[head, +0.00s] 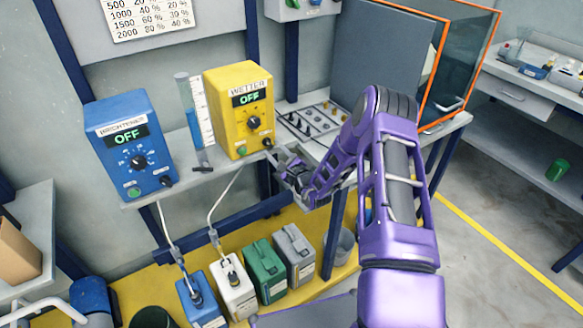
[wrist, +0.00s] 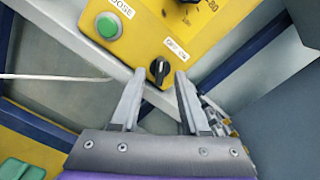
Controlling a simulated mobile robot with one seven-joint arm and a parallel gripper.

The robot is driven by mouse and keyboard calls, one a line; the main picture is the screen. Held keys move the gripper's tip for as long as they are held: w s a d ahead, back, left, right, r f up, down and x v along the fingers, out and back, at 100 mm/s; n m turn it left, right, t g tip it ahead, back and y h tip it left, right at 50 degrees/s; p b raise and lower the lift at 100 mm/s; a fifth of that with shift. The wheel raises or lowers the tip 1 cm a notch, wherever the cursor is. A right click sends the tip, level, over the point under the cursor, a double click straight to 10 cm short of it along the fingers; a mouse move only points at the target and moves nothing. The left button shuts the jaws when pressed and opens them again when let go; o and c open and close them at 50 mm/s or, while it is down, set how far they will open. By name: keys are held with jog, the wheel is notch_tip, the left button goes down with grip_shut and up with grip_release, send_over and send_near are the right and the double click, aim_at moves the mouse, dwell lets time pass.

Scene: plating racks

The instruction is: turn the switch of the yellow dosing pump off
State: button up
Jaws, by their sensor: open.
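The yellow dosing pump (head: 240,110), labelled WETTER, stands on the shelf, and its display (head: 252,94) reads OFF in green. Its small black switch (head: 267,142) is at the lower right of its front. In the wrist view the switch (wrist: 158,70) has a pale pointer mark and sits under a small white label. My gripper (head: 275,158) is just below and in front of the switch. In the wrist view my gripper (wrist: 160,78) is open, with one fingertip on each side of the switch. I cannot tell whether either finger touches it.
A blue pump (head: 130,147) labelled BRIGHTENER, also reading OFF, stands to the left. A measuring cylinder (head: 190,120) stands between the pumps. A panel of dark parts (head: 312,120) lies to the right. Several canisters (head: 265,270) stand on the yellow floor area below.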

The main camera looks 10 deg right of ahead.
jog(key=v, duration=1.5)
